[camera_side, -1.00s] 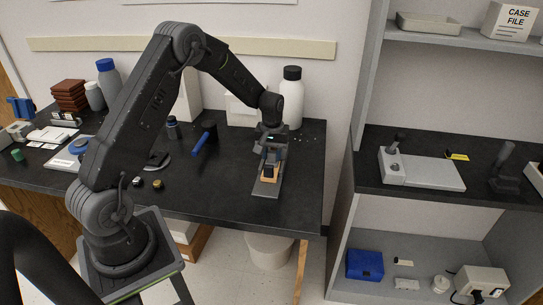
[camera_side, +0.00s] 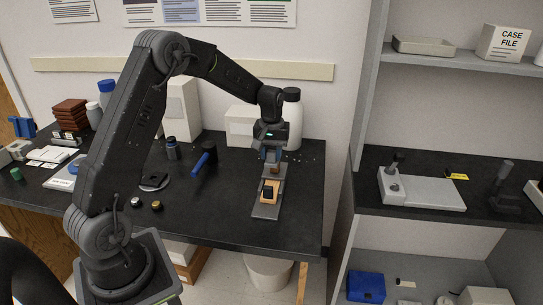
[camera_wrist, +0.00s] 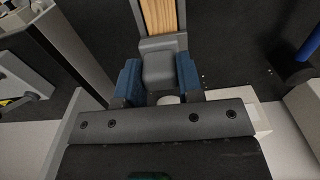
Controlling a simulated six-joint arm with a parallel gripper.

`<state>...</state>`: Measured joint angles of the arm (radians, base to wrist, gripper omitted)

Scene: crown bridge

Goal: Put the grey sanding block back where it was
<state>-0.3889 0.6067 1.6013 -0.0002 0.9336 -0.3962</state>
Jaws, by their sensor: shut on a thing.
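My gripper (camera_side: 271,160) hangs above the back end of a narrow grey plate (camera_side: 266,211) on the bench. In the wrist view its blue fingertips (camera_wrist: 160,82) are closed on the two sides of a grey block (camera_wrist: 160,62), which looks like the sanding block. In the side view the block is mostly hidden by the fingers. A wooden piece (camera_side: 277,190) with a dark part on it lies on the plate, in front of the gripper. The wood's striped top also shows in the wrist view (camera_wrist: 161,18). I cannot tell whether the block touches the plate.
A white bottle (camera_side: 293,110) and a white box (camera_side: 240,125) stand close behind the gripper. A blue-handled tool (camera_side: 203,160) lies to the left, with small jars (camera_side: 156,205) nearer the front. The bench right of the plate is mostly clear.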

